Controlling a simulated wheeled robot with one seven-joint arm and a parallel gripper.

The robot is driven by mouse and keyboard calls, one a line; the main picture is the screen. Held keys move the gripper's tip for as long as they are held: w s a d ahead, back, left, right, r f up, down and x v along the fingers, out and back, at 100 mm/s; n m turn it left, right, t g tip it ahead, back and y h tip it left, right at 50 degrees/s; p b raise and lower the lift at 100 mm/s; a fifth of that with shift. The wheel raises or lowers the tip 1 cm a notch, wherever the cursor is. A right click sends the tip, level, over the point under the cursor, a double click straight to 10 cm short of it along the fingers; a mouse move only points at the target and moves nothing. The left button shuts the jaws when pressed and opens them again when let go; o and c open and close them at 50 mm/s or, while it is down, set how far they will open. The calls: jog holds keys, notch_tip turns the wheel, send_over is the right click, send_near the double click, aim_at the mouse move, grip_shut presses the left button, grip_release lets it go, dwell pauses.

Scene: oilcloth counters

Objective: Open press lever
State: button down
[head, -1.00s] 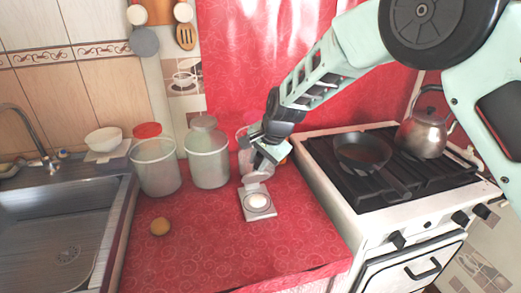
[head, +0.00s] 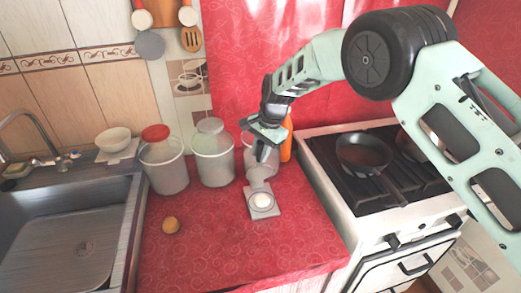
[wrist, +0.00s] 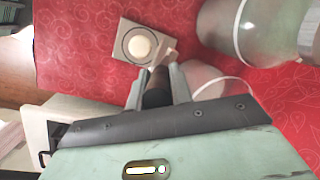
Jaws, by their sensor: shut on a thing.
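The press (head: 264,211) stands on the red counter, a pale square base with a round plate. A white ball (head: 262,200) lies on the plate. The press also shows in the wrist view (wrist: 122,54). A pale grey part rises at its back, towards my gripper (head: 264,155), and the plate is uncovered. In the wrist view my gripper (wrist: 156,84) is shut on a dark bar, the press lever (wrist: 157,85), between its two fingers. The lever's joint with the press is partly hidden.
Clear canisters (head: 213,160) stand behind and left of the press. A yellow-brown ball (head: 170,225) lies on the counter at left. The stove with a pan (head: 364,154) is at right, the sink (head: 75,240) at left. The front counter is clear.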

jog(key=c, duration=1.3)
grip_release()
jog(key=shift+o, duration=0.2)
jog(key=shift+r, duration=0.1)
jog(key=b+v, duration=0.3)
jog(key=v, duration=1.4)
jog(key=s+d+f+n, duration=0.2)
jog(key=s+d+n, duration=0.2)
jog(key=s, duration=0.9)
jog(key=s+d+f+n+h, duration=0.1)
jog(key=s+d+n, duration=0.3)
jog(key=s, duration=0.9)
jog(key=s+d+f+n+h, duration=0.1)
jog(key=s+d+n, duration=0.3)
jog(key=s, duration=1)
jog(key=f+n, duration=0.1)
jog(key=n, duration=0.2)
jog(key=shift+d+f+n, duration=0.3)
jog(key=shift+f, duration=0.05)
